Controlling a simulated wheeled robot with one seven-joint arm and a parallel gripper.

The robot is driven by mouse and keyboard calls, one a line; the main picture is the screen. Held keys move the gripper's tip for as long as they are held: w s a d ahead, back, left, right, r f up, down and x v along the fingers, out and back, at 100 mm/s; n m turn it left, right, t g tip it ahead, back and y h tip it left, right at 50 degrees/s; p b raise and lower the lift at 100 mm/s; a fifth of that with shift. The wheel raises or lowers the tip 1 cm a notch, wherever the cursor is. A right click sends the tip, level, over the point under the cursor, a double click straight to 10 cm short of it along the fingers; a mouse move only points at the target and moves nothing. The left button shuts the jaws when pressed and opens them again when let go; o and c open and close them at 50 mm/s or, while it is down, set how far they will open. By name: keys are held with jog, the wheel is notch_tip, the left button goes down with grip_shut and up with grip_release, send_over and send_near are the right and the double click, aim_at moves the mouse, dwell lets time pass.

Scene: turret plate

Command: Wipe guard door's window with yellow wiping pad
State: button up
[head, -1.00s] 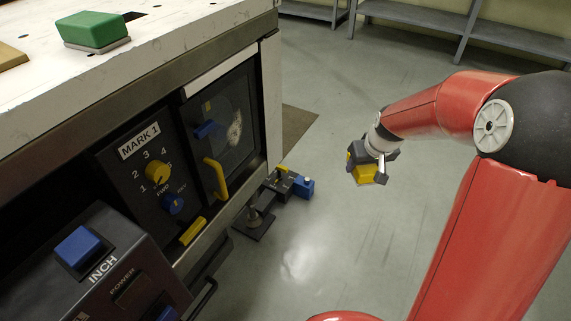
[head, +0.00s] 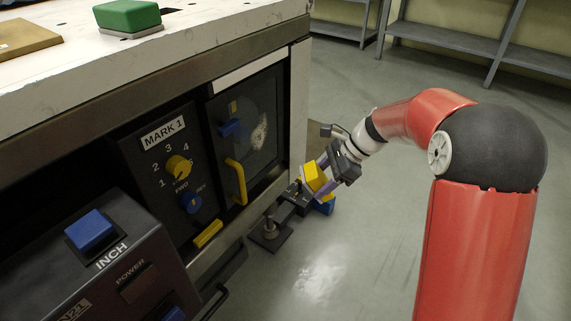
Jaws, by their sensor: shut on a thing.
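The guard door (head: 215,113) is a dark panel in the front of the cabinet, with a yellow upright handle (head: 238,182). Its dark window (head: 252,108) carries a pale speckled smudge (head: 259,134) on its right side. My gripper (head: 322,178) is to the right of the door, apart from it, over the floor. It is shut on a yellow block-shaped thing, the yellow wiping pad (head: 314,176). The pad faces left towards the cabinet. The fingertips' exact contact with the pad is small in this view.
A knob panel with a yellow dial (head: 178,167) and a blue knob (head: 190,203) is left of the door. An INCH box (head: 92,230) juts out at the front left. A green-topped block (head: 128,15) lies on the tabletop. Low dark fixtures (head: 270,232) stand below my gripper. Open floor lies right.

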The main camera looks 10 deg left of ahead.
aim_at(252, 147)
jog(key=shift+w+a+r+m+t+y+b, duration=0.2)
jog(key=shift+w+a+r+m+t+y, duration=0.6)
jog(key=shift+a, duration=1.65)
jog(key=shift+w+a+r+m+t+y+b, duration=0.25)
jog(key=shift+a+r+m+t+y, duration=0.55)
jog(key=shift+a+m+t, duration=1.3)
jog(key=shift+w+a+r+m+t+y+b, duration=0.2)
jog(key=shift+w+a+r+m+t+y, duration=0.55)
jog(key=shift+a, duration=2.1)
jog(key=shift+w+a+f+y, duration=0.1)
jog(key=shift+a+f+y, duration=0.1)
jog(key=shift+a, duration=0.25)
jog(key=shift+a+f+y, duration=0.1)
jog(key=shift+a+y, duration=0.05)
jog(key=shift+a, duration=0.25)
jog(key=shift+w, duration=0.1)
